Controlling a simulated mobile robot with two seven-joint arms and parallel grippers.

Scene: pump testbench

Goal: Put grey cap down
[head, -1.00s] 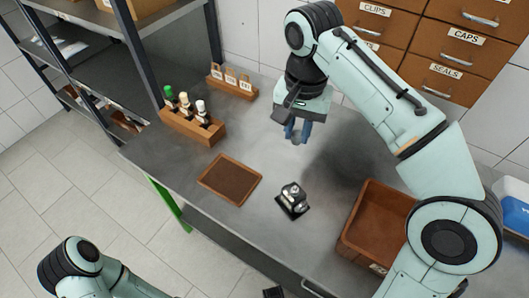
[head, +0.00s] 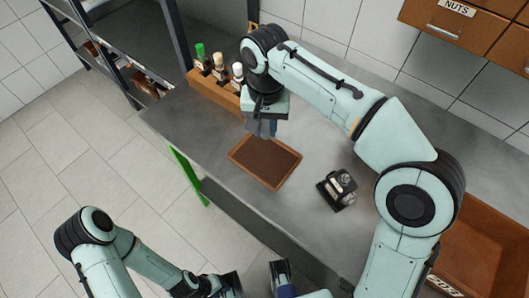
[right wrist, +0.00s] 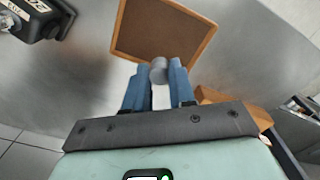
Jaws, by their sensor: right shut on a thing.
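The grey cap (right wrist: 158,71) is held between the blue fingertips of my right gripper (right wrist: 159,80) in the right wrist view. In the head view my right gripper (head: 262,128) points down above the far left edge of the brown tray (head: 289,174); the cap cannot be made out there. The brown tray also shows beyond the fingertips in the right wrist view (right wrist: 140,32), and its visible floor is empty. My left gripper (head: 258,285) is low at the bottom edge of the head view, partly cut off, and its jaw opening is unclear.
A wooden rack (head: 218,92) with green, yellow and white-topped bottles stands behind the tray. A black device (head: 337,190) sits right of the tray. A brown bin (head: 480,245) is at the right. Bare table lies between tray and device.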

